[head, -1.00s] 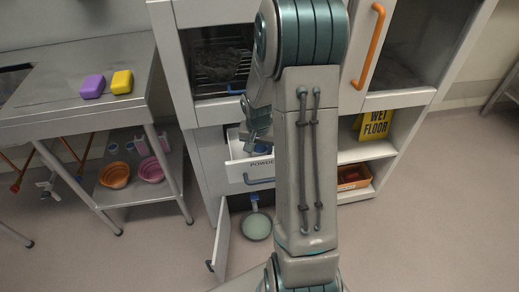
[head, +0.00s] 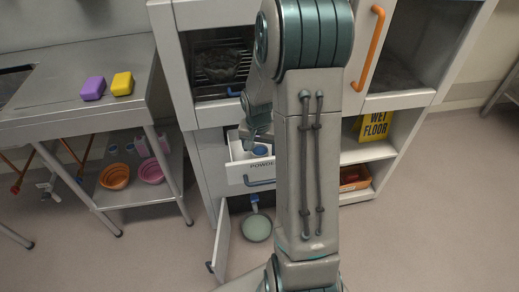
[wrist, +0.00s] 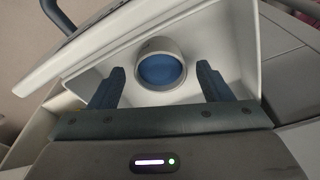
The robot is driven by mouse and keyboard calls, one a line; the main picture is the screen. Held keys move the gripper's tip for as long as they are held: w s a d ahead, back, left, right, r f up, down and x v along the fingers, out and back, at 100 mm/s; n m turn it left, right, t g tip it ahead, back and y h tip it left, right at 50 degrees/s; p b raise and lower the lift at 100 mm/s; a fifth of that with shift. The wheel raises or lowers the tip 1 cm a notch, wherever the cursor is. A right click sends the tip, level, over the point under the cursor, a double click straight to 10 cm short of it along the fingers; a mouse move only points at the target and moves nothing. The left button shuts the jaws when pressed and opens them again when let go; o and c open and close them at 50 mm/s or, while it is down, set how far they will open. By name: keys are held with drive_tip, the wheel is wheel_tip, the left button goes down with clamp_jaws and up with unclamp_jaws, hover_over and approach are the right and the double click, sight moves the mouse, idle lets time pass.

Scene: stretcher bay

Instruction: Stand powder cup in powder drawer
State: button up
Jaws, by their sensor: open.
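The powder cup (wrist: 160,70), a pale round cup with a blue inside, stands in the open powder drawer (wrist: 240,35), seen from above in the wrist view. It looks upright and apart from the drawer walls. In the head view the cup (head: 260,150) shows as a small blue round inside the drawer (head: 246,176), whose front reads POWDER. My gripper (wrist: 160,68) is open, with one dark blue finger on each side of the cup in the picture and no visible contact. In the head view my arm partly hides the gripper and the drawer's right side.
Below the drawer, a cabinet door (head: 221,240) stands open beside a pale green round pan (head: 257,228). A steel table (head: 55,107) with purple and yellow blocks is at left. A wet floor sign (head: 374,125) and orange bin (head: 353,178) sit in shelves at right.

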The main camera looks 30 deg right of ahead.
wheel_tip(320, 180, up, 10)
drive_tip(key=s+a+p, duration=0.1)
drive_tip(key=s+a+r+n, duration=0.3)
drive_tip(key=s+a, duration=0.3)
drive_tip(key=s, duration=0.3)
drive_tip(key=s+a+r+n+y, duration=0.1)
drive_tip(key=s+a+r+n, duration=0.3)
drive_tip(key=s+a, duration=0.3)
drive_tip(key=shift+s+n+t, duration=0.3)
drive_tip(key=shift+s+n, duration=0.1)
drive_tip(key=shift+s, duration=0.45)
drive_tip(key=shift+a, duration=0.1)
